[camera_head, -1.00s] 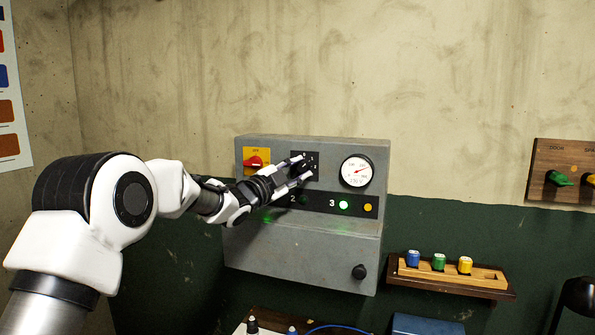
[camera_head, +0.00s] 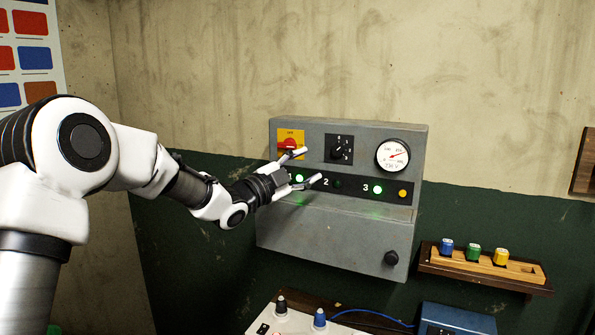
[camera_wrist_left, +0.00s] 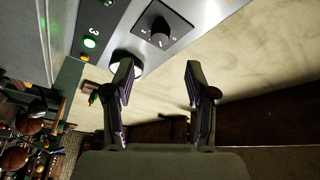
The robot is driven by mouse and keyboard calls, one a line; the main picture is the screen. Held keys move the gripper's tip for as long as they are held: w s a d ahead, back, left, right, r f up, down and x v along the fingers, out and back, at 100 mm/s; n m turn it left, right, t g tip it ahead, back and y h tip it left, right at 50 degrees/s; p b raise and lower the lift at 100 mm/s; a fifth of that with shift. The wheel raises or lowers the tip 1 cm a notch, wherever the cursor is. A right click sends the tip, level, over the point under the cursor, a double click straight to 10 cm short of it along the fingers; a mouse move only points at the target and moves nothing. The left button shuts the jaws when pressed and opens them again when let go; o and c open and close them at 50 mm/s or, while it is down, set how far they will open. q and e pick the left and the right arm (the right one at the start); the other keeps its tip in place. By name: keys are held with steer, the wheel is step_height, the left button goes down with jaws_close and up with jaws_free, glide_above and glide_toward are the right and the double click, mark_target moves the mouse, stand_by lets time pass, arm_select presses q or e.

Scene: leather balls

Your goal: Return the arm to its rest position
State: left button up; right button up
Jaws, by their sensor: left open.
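My left gripper (camera_head: 308,167) is open and empty in front of the grey control box (camera_head: 335,235) on the wall. In the head view its fingers overlap the box's left part, between the red switch (camera_head: 289,145) and the row of lamps. The black rotary knob (camera_head: 338,149) is clear of the fingers. In the left wrist view the fingers (camera_wrist_left: 160,85) stand wide apart, with the knob (camera_wrist_left: 160,28) beyond them. The round gauge (camera_head: 393,155) is at the box's upper right. My right gripper is not in view.
A wooden shelf (camera_head: 485,273) holds blue, green and yellow pieces at the right. Below are a white panel (camera_head: 268,322) with knobs, a blue box (camera_head: 455,318) and a blue cable (camera_head: 375,315). The wall above the box is bare.

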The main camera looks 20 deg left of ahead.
arm_select(q)
steer(key=v, duration=0.2)
steer(key=shift+s+a+f, duration=0.1)
steer(key=shift+s+f, duration=0.05)
steer(key=shift+s, duration=0.2)
